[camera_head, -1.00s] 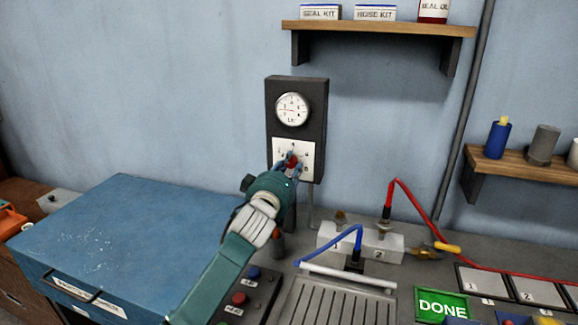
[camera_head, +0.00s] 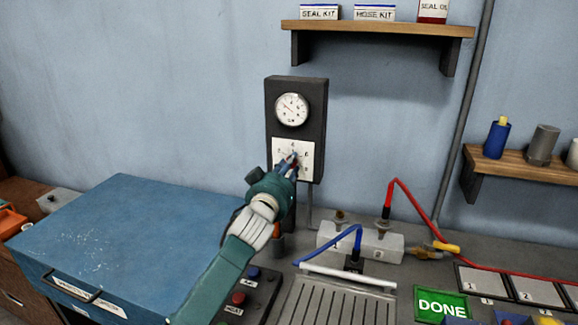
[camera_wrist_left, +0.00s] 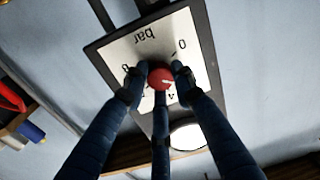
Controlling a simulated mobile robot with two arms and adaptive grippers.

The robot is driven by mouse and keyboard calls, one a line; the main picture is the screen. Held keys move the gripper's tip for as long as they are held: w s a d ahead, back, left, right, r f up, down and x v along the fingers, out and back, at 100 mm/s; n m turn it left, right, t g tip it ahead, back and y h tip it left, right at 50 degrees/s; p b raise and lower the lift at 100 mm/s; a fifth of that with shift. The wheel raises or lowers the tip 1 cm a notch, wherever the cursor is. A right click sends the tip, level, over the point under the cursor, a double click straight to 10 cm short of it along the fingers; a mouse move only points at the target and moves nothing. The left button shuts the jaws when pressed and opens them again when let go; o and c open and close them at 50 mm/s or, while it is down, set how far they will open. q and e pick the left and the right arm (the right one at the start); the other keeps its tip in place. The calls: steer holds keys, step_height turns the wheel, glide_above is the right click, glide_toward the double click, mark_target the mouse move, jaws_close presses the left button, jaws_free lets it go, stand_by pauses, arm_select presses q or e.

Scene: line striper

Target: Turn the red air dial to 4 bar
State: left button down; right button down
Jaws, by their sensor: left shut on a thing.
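The red air dial (camera_wrist_left: 161,77) is on the white scale plate (camera_head: 308,151) low on a dark wall panel (camera_head: 315,99). In the left wrist view the plate shows "bar", a 0, a 4 and an 8. A white mark on the dial points toward the 4 side; its exact setting I cannot tell. My left gripper (camera_head: 289,162) is shut around the dial, its blue fingers (camera_wrist_left: 160,82) on several sides of it. In the head view the fingers mostly hide the dial. My right gripper is not in view.
A blue case (camera_head: 130,240) stands left of my arm. A white block with blue and red hoses (camera_head: 385,242) sits on the bench at right. A green DONE button (camera_head: 442,305) is at the front right. Shelves (camera_head: 375,27) hang above and right.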

arm_select(q)
steer(key=m, duration=0.3)
steer(key=m+p, duration=0.1)
steer(key=m, duration=0.6)
steer(key=shift+r+m+h+p, duration=0.25)
steer(key=shift+m+h+p, duration=0.05)
steer(key=shift+h, duration=0.1)
stand_by(0.3)
steer(key=c, duration=1.4)
jaws_free()
steer(key=shift+d+f, duration=0.1)
